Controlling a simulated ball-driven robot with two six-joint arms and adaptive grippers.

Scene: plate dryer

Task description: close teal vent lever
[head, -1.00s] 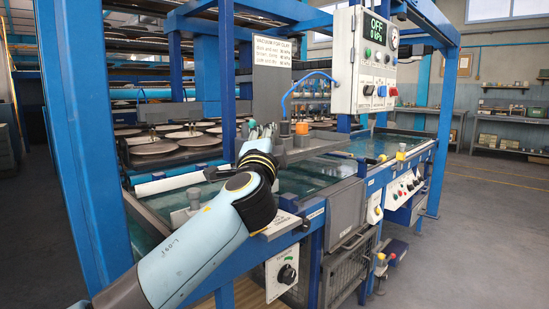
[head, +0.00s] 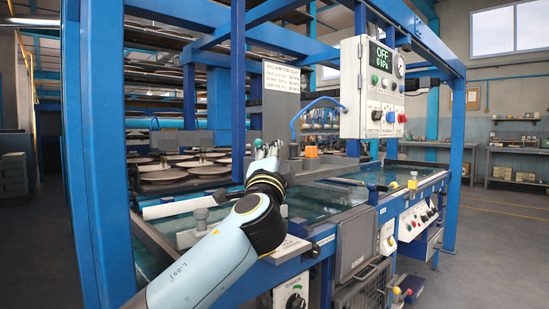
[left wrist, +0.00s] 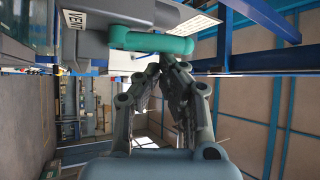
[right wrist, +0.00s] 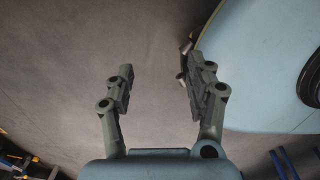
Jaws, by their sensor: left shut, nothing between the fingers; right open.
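The teal vent lever (left wrist: 150,42) shows in the left wrist view as a short rounded bar on a grey housing (left wrist: 88,40) marked VENT. In that view the bar lies crosswise, just beyond the fingertips of my left gripper (left wrist: 170,60). The gripper is shut and empty; I cannot tell whether it touches the lever. My right gripper (right wrist: 161,68) is open and empty over bare floor in the right wrist view.
A control box (head: 370,88) reading OFF hangs right of my left gripper. An orange cap (head: 311,151) and a blue hose (head: 312,107) are close by. Blue frame posts (head: 239,90) stand around the water tank (head: 330,195). The floor at the right is clear.

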